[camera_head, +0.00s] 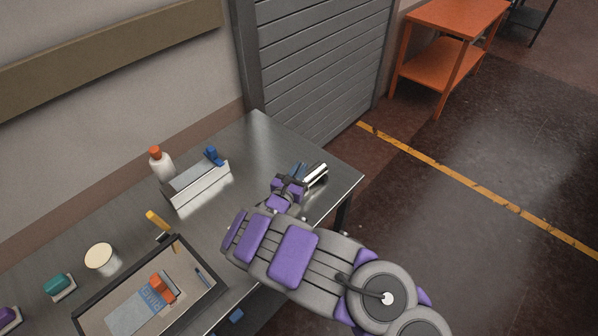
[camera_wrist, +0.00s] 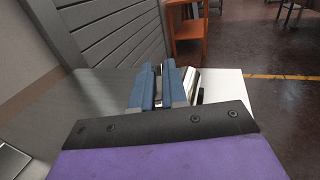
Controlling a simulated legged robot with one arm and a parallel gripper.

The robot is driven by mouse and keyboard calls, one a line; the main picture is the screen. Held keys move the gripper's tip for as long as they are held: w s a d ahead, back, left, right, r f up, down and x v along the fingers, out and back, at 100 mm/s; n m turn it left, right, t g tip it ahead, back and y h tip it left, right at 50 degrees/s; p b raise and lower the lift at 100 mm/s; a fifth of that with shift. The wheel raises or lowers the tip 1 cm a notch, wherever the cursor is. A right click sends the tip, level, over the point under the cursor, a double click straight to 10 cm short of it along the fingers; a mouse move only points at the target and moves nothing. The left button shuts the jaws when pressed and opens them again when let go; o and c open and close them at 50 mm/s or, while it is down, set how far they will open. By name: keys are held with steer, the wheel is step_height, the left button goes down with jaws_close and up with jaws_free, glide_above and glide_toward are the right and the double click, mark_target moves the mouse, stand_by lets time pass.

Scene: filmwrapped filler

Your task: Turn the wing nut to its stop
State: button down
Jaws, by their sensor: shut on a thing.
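My gripper (camera_head: 299,178) is low over the right end of the steel table, its blue fingers close together. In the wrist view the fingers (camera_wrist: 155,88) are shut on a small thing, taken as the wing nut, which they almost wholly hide. Its wings and angle cannot be made out. A shiny metal cylinder (camera_head: 316,174) lies right beside the fingers; it also shows just right of them in the wrist view (camera_wrist: 189,80). Whether the cylinder and the held thing are joined is hidden.
The steel table (camera_head: 262,145) is bare behind my gripper. A silver block (camera_head: 197,188) with a blue piece (camera_head: 213,156) and a white bottle (camera_head: 160,165) with an orange cap stand left. A dark-rimmed tray (camera_head: 205,307) is at front left. An orange bench (camera_head: 433,62) stands beyond.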

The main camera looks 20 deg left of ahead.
steer(key=m+g+h, duration=0.1)
steer(key=h, duration=0.1)
steer(key=m+h+b, duration=0.1)
steer(key=m+h, duration=0.1)
steer(key=m+g+h, duration=0.1)
steer(key=m+h, duration=0.1)
steer(key=h, duration=0.1)
steer(key=shift+s+a+f+g, duration=0.1)
steer(key=shift+f+g, duration=0.2)
steer(key=shift+m+g+h+b, duration=1)
steer(key=shift+m+h, duration=0.2)
steer(key=shift+h, duration=0.5)
steer(key=shift+r+m+g+h+b, duration=0.1)
steer(key=shift+m+g+h+b, duration=0.5)
steer(key=shift+g+h+b, duration=0.1)
steer(key=shift+r+m+g+h, duration=0.15)
steer(key=shift+m+g+h, duration=0.15)
steer(key=c, duration=1.2)
jaws_free()
steer(key=shift+c, duration=0.2)
